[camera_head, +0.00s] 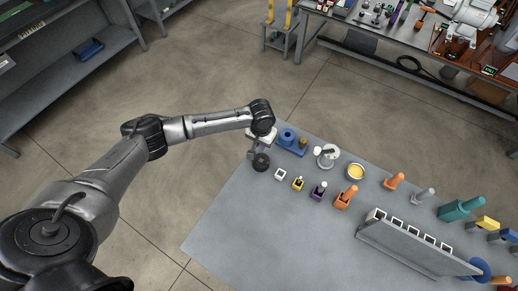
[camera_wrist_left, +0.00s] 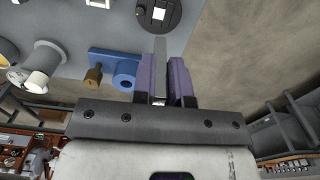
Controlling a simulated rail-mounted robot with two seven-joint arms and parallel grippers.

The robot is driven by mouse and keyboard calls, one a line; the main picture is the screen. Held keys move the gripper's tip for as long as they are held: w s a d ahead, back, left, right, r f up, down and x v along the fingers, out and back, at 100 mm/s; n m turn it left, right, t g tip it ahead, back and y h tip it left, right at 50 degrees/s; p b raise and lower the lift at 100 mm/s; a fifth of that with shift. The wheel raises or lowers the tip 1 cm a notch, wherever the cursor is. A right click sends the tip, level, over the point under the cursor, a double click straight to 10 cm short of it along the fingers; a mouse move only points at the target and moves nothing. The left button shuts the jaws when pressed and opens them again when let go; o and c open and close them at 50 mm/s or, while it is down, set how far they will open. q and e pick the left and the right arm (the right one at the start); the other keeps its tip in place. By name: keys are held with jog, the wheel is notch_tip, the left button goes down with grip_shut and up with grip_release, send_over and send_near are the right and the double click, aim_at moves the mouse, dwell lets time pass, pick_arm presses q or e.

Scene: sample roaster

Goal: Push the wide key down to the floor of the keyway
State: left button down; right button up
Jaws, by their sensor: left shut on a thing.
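My left gripper (camera_head: 262,148) is over the far left corner of the grey table. In the left wrist view its two purple-padded fingers (camera_wrist_left: 166,82) are shut on a flat grey bar (camera_wrist_left: 160,55). The bar sticks out past the fingertips towards a dark round disc (camera_wrist_left: 148,18) with a pale square in its middle. The disc also shows below the gripper in the head view (camera_head: 261,162). I cannot tell whether the bar is the wide key or whether it touches the disc. The keyway's floor is not visible. My right gripper is not in view.
A blue block (camera_head: 287,137) with a round boss and a brass knob stands close to the gripper. A white-and-grey fixture (camera_head: 327,155) and a yellow-filled dish (camera_head: 356,171) are further right. Several coloured pieces and a slotted grey rack (camera_head: 400,252) follow. The table's front left is bare.

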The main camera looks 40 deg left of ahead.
pick_arm(q)
jog(key=shift+d, duration=0.1)
dwell(0.4)
jog(key=shift+s+r+p, duration=0.1)
jog(key=shift+r+p, duration=0.1)
jog(key=shift+p, duration=0.6)
jog(key=shift+f+b, duration=1.1)
jog(key=shift+f, duration=1.95)
jog(key=shift+p, duration=0.35)
